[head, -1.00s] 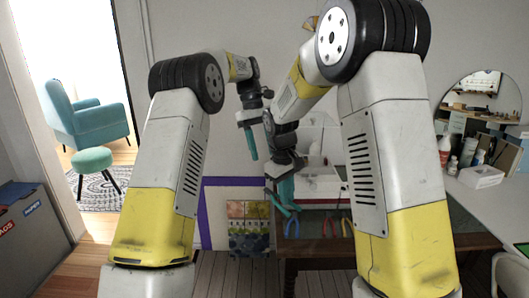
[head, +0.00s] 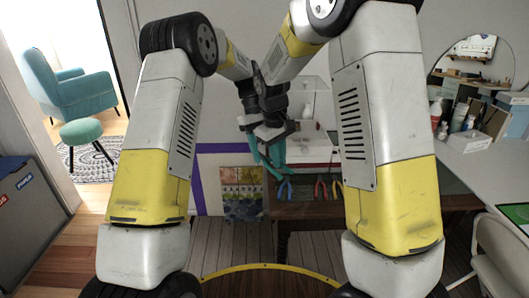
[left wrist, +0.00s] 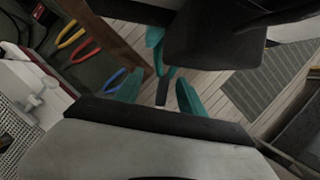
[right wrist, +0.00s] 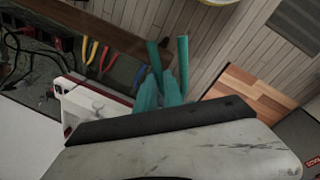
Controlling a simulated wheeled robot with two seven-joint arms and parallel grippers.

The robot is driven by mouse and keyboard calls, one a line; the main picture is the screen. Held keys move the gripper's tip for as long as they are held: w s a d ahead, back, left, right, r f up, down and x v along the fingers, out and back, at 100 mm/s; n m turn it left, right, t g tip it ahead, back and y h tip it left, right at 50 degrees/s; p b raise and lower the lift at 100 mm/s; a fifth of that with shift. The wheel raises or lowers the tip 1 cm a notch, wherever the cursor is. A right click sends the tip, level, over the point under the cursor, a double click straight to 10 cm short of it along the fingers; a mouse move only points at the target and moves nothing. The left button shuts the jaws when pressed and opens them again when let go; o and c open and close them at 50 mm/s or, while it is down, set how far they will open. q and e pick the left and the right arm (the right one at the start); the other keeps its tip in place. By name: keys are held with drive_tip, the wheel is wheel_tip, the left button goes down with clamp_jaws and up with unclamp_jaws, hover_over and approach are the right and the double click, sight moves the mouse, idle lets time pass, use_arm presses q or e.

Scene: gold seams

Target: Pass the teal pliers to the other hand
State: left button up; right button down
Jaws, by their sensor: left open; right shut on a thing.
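The teal pliers are held in my right gripper (right wrist: 160,92); their two teal handles (right wrist: 183,55) stick out past its fingers in the right wrist view. My right gripper, with teal fingers, is shut on them. In the left wrist view my left gripper (left wrist: 157,92) is open, with one teal finger on each side of a dark part of the pliers (left wrist: 163,92). I cannot tell whether the fingers touch it. In the head view both grippers meet in front of the bench, and the teal parts overlap, so pliers and fingers are hard to separate.
Blue pliers (head: 284,188), red pliers (head: 321,189) and yellow pliers (head: 336,190) hang or lie at the bench (head: 300,208) behind the grippers. A white box with a red edge (right wrist: 95,105) stands close by. A white table (head: 480,180) is at the right.

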use_arm(q)
drive_tip(key=shift+f, duration=0.2)
drive_tip(key=shift+c, duration=0.2)
drive_tip(key=shift+d, duration=0.1)
clamp_jaws()
drive_tip(key=shift+r, duration=0.1)
use_arm(e)
drive_tip(key=c, duration=1.4)
unclamp_jaws()
drive_tip(key=shift+a, duration=0.1)
